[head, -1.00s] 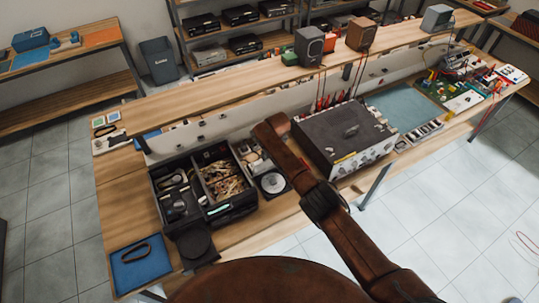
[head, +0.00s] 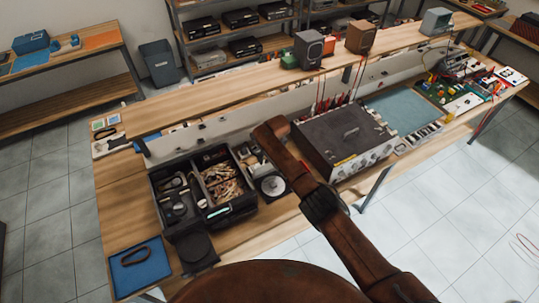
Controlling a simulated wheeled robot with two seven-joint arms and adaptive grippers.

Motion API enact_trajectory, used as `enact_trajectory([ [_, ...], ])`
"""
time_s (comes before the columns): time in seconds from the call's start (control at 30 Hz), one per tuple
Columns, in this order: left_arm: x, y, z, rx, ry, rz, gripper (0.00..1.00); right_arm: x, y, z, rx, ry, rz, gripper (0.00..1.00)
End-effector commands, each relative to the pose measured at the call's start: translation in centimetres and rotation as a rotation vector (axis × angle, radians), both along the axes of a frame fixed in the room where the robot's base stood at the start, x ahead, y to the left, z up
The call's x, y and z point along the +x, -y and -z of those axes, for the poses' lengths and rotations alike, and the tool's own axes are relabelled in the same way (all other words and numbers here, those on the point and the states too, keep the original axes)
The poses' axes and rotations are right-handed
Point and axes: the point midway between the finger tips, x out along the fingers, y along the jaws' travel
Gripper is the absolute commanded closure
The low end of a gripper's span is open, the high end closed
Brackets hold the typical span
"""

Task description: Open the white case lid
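I cannot make out a white case with a lid for certain in the head view. A pale, flat object (head: 108,146) lies at the left end of the workbench, too small to identify. A brown arm of mine comes in from the lower right and reaches up over the middle of the bench, hiding part of it. No gripper fingers show at its visible end. My other arm and its gripper are not seen.
The workbench (head: 118,205) holds a black open organiser (head: 232,212) with small parts, a dark-topped amplifier (head: 340,135) and a blue mat (head: 140,267). Speakers (head: 309,48) stand on the raised shelf. A grey bin (head: 159,62) stands behind. Tiled floor (head: 45,225) is clear at left.

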Motion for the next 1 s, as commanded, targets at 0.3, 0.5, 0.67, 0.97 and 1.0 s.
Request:
enact_trajectory([
  [0.3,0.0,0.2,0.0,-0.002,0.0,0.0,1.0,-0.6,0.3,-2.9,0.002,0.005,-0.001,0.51],
  [0.5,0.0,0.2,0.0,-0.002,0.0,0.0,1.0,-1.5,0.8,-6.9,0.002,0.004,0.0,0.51],
  [0.67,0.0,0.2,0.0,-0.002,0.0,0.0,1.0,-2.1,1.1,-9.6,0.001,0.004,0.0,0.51],
  [0.97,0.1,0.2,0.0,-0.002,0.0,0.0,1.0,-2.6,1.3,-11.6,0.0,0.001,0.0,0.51],
  [1.0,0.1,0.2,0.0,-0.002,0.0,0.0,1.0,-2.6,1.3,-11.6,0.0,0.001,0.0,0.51],
])
